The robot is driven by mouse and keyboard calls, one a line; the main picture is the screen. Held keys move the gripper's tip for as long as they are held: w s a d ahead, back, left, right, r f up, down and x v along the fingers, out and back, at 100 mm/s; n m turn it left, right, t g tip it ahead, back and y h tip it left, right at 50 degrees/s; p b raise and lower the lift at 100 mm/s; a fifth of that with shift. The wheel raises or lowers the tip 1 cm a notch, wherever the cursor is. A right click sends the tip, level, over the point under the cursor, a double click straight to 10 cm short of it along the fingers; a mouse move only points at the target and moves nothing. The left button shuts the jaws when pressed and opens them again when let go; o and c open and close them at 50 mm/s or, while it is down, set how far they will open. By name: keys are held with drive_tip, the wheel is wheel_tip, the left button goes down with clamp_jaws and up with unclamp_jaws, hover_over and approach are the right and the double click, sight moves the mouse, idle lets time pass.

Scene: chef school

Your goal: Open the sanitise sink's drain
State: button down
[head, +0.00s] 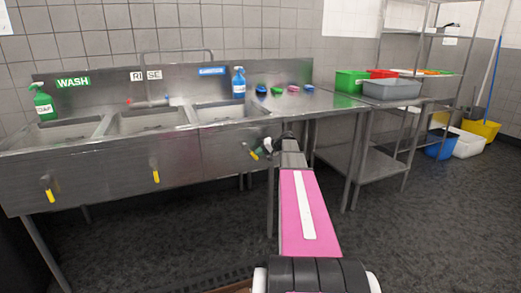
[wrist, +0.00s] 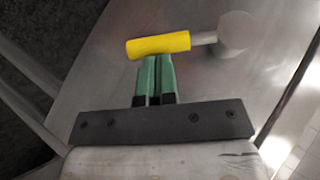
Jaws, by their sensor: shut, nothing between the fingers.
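The sanitise sink (head: 225,113) is the right-hand basin, under the blue label (head: 212,71). Its yellow drain handle (head: 254,155) sticks out from the steel front panel below. In the wrist view this yellow handle (wrist: 158,45) lies across the picture, joined to a round metal stub (wrist: 234,32). My gripper (head: 267,147) is at the front panel beside the handle. In the wrist view the green fingers of my gripper (wrist: 154,58) are together and empty. Their tips meet the handle's lower edge in the picture; I cannot tell whether they touch it.
The wash handle (head: 49,194) and rinse handle (head: 155,175) hang at the left. Soap bottles (head: 43,103) (head: 239,84) stand by the basins. A steel counter (head: 345,102) with tubs (head: 391,89) stands at the right. The dark floor (head: 430,220) at the right front is free.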

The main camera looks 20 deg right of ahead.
drive_tip(key=f+y, duration=0.1)
drive_tip(key=a+f+m+y, duration=0.1)
drive_tip(key=y, duration=0.1)
drive_tip(key=shift+a+f+m+t, duration=0.2)
drive_tip(key=shift+a+m+t, duration=0.1)
drive_tip(key=shift+t, duration=0.1)
drive_tip(key=shift+a+f+m+t+y, duration=0.55)
drive_tip(key=shift+a+y, duration=0.2)
drive_tip(key=shift+y, duration=0.35)
drive_tip(key=shift+s+a+f, duration=0.1)
drive_tip(key=shift+a+f, duration=0.05)
drive_tip(key=shift+a, duration=0.35)
